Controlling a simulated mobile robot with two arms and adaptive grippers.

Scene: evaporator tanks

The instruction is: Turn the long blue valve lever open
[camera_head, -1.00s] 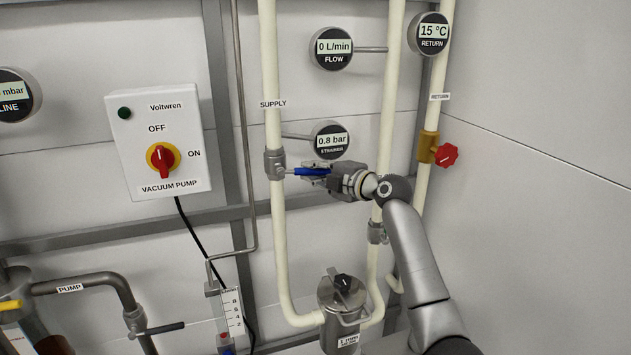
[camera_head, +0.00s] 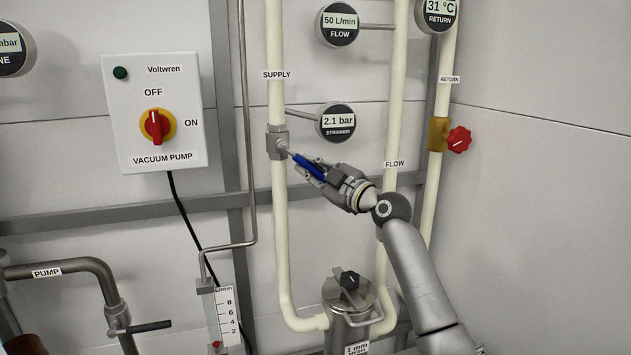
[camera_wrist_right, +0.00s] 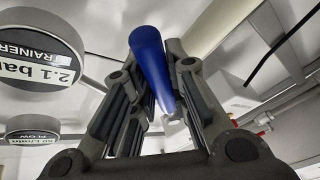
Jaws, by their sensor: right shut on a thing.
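The long blue valve lever (camera_head: 306,165) comes out of the grey valve body (camera_head: 277,143) on the cream supply pipe (camera_head: 275,92). It slopes down to the right. My right gripper (camera_head: 311,171) is shut on the lever, coming from the lower right. In the right wrist view the blue handle (camera_wrist_right: 150,62) lies between the two dark fingers of the gripper (camera_wrist_right: 158,95). The handle's outer end is hidden by the gripper in the head view. My left gripper is not in view.
The flow gauge (camera_head: 339,22) reads 50 L/min and the strainer gauge (camera_head: 338,122) 2.1 bar, just above my gripper. A red knob (camera_head: 459,139) is on the return pipe at right. The vacuum pump switch box (camera_head: 155,112) is at left. A strainer pot (camera_head: 348,305) stands below.

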